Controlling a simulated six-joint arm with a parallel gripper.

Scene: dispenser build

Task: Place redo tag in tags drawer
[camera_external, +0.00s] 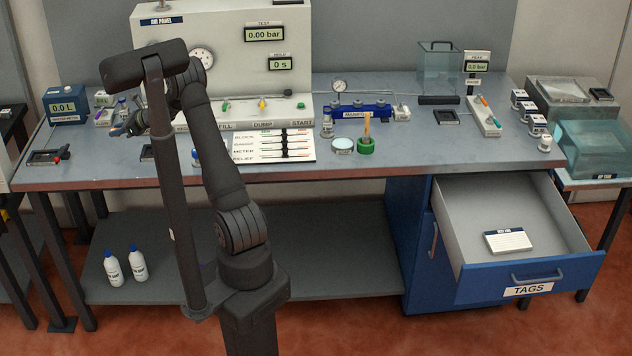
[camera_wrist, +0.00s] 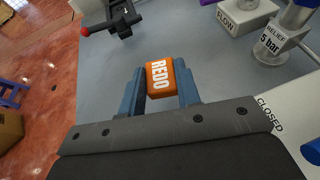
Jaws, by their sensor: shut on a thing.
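The orange REDO tag (camera_wrist: 161,77) sits between the two blue fingers of my gripper (camera_wrist: 161,88) in the wrist view, with its white lettering facing the camera. My gripper is shut on it, above the left part of the grey bench. In the external view my gripper (camera_external: 120,130) is at the bench's left, partly behind my arm, and the tag cannot be made out there. The blue tags drawer (camera_external: 478,284), labelled TAGS, is pulled open under the bench's right end, far from my gripper. A white card with a dark header (camera_external: 508,241) lies inside it.
The large test panel (camera_external: 335,60) stands at the back of the bench. A blue manifold (camera_external: 358,109), a green holder (camera_external: 366,147) and a teal bin (camera_external: 597,147) are toward the right. A small black stand with a red tip (camera_wrist: 110,20) is near my gripper. The drawer floor is mostly bare.

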